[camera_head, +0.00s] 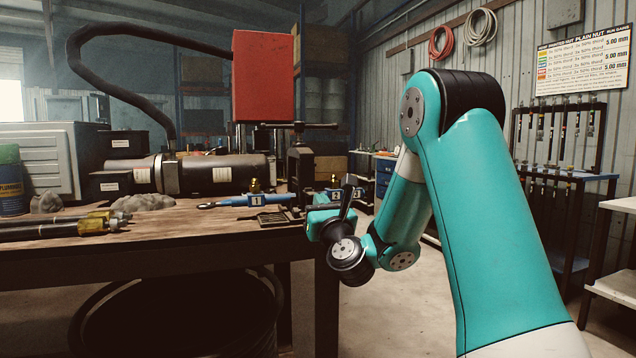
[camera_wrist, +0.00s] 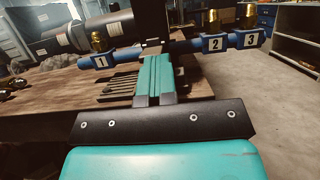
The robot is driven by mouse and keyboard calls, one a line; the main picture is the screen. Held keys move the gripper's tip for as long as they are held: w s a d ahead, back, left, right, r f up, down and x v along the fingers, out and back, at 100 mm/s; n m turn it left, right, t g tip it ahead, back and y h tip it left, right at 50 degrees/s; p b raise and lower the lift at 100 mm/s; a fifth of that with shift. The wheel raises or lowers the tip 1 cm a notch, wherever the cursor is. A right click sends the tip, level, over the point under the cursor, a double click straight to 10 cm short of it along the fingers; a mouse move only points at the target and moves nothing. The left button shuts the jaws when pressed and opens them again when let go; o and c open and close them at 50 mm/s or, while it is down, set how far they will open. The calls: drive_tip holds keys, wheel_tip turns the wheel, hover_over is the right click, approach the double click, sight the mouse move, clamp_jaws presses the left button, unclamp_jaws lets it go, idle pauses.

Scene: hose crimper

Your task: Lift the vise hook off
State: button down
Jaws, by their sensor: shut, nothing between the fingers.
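The black vise (camera_head: 300,165) stands at the right end of the workbench, with a horizontal bar across its top. I cannot clearly single out its hook. A blue piece labelled 1 (camera_head: 255,200) sticks out to the left of the vise, and a blue piece labelled 2 and 3 (camera_wrist: 228,42) lies to the right in the wrist view. Both carry brass fittings. My gripper (camera_wrist: 156,58) is shut and empty, its teal fingers together and pointing at the vise's dark upright (camera_wrist: 153,20). I cannot tell whether the fingertips touch it. In the head view my arm partly hides this area.
The wooden workbench (camera_head: 180,222) holds dark hoses with brass ends (camera_head: 65,227) at the left. A black cylinder machine (camera_head: 215,173) and a red box (camera_head: 263,75) stand behind. A dark slotted piece (camera_head: 273,217) lies by the vise. Floor is open to the right.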

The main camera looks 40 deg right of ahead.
drive_tip(key=r+p, duration=0.1)
drive_tip(key=p, duration=0.1)
drive_tip(key=shift+a+g+y+p, duration=0.3)
drive_tip(key=shift+a+p, duration=0.05)
drive_tip(key=shift+p, duration=0.35)
drive_tip(key=shift+r+g+p, duration=0.3)
drive_tip(key=shift+r+p, duration=0.35)
idle(2.7)
idle(0.3)
